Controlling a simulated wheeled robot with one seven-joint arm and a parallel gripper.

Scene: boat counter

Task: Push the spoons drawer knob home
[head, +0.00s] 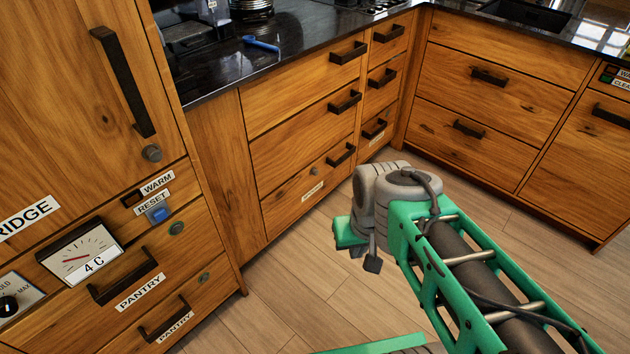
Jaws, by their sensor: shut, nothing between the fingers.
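A bank of wooden drawers with dark bar handles stands beyond my gripper. Its bottom left drawer (287,197) carries a small round knob (313,171) and a white label (313,190) too small to read. I cannot tell whether this is the spoons drawer, or how far its knob stands out. My gripper (365,259) is shut and empty. It points down over the floor, in front of the drawers and apart from them. My wrist and arm hide part of the floor.
A second white label (376,139) marks the narrow bottom drawer. The fridge front (72,130) and pantry drawers (140,283) stand at left, with handles and round knobs. A blue object (262,43) lies on the dark counter (290,52). The wooden floor (300,283) is clear.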

